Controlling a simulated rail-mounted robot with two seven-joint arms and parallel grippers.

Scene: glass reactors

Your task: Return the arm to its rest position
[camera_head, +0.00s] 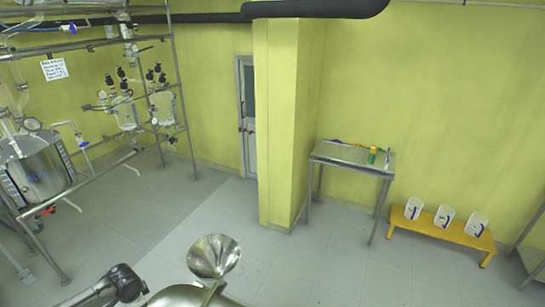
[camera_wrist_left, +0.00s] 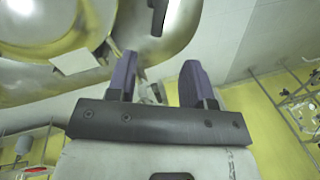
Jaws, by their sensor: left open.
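My left gripper (camera_wrist_left: 157,80) shows in the left wrist view with its two purple-grey fingers apart. No object is visible between the fingertips. A dark part of my arm (camera_head: 112,286) enters the head view at the bottom left, and the gripper itself cannot be made out there. A steel funnel (camera_head: 214,256) stands at the bottom middle of the head view, to the right of that arm part. My right gripper is in neither view.
A reactor frame with a steel vessel (camera_head: 40,168) and glass vessels (camera_head: 165,106) stands at the left. A metal table (camera_head: 350,155) stands by the pillar (camera_head: 275,125). A yellow bench (camera_head: 460,236) carries clear containers at the right. The middle floor (camera_head: 165,225) is clear.

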